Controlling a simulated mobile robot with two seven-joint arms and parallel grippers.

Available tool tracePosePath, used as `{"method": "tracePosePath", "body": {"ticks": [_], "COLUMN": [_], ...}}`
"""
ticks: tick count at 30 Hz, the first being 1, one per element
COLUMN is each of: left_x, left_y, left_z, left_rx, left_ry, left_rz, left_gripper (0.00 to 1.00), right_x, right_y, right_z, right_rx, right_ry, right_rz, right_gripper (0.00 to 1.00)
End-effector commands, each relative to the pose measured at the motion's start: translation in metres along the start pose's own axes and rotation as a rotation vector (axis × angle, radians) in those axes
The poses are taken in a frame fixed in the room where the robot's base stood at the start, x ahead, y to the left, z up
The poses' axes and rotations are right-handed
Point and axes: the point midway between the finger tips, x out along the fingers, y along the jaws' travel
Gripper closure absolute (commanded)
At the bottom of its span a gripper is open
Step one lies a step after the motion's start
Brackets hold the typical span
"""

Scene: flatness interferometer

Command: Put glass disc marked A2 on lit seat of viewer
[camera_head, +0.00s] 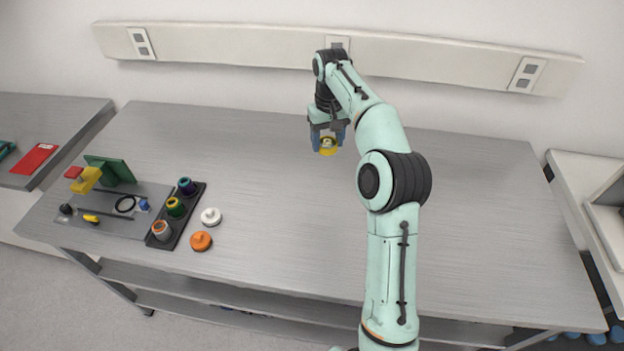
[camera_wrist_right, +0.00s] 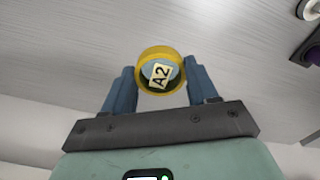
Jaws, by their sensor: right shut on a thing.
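My right gripper (camera_head: 328,140) is shut on the disc marked A2 (camera_head: 328,146), which has a yellow rim, and holds it over the back middle of the bench. In the right wrist view the disc (camera_wrist_right: 160,75) sits between the two blue fingertips (camera_wrist_right: 160,86), its A2 label facing the camera. The apparatus on the left of the bench, which looks like the viewer, has a grey base plate (camera_head: 105,222), a green upright panel (camera_head: 115,168) and a black ring (camera_head: 125,204). I cannot tell which seat is lit. My left gripper is out of view.
A black tray (camera_head: 162,241) beside the apparatus holds three coloured round containers. A white knobbed cap (camera_head: 211,216) and an orange one (camera_head: 201,241) lie to its right. The bench (camera_head: 270,210) is clear between them and my right arm. A wall rail (camera_head: 230,42) runs behind.

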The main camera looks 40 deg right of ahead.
Motion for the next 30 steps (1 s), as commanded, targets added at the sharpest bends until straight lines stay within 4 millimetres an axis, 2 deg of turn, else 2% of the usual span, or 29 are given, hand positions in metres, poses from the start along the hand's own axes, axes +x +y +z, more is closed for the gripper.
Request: {"method": "tracePosePath", "body": {"ticks": [6, 12, 20, 25, 30], "left_x": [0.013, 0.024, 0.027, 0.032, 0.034], "left_y": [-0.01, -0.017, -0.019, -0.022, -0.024], "left_z": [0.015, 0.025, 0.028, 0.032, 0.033], "left_rx": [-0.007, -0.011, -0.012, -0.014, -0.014], "left_ry": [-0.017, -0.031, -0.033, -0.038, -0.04], "left_rz": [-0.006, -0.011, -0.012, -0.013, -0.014], "left_gripper": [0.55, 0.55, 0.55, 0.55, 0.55], "right_x": [0.064, 0.11, 0.132, 0.163, 0.181], "right_y": [0.001, 0.001, 0.0, 0.0, 0.0], "right_z": [0.003, 0.003, 0.001, 0.002, 0.001], "right_rx": [0.0, 0.0, -0.001, 0.001, -0.001], "right_ry": [-0.009, -0.006, -0.002, -0.005, -0.002], "right_rz": [0.001, 0.001, 0.0, -0.001, -0.001], "right_gripper": [0.74, 0.74, 0.74, 0.74, 0.74]}}
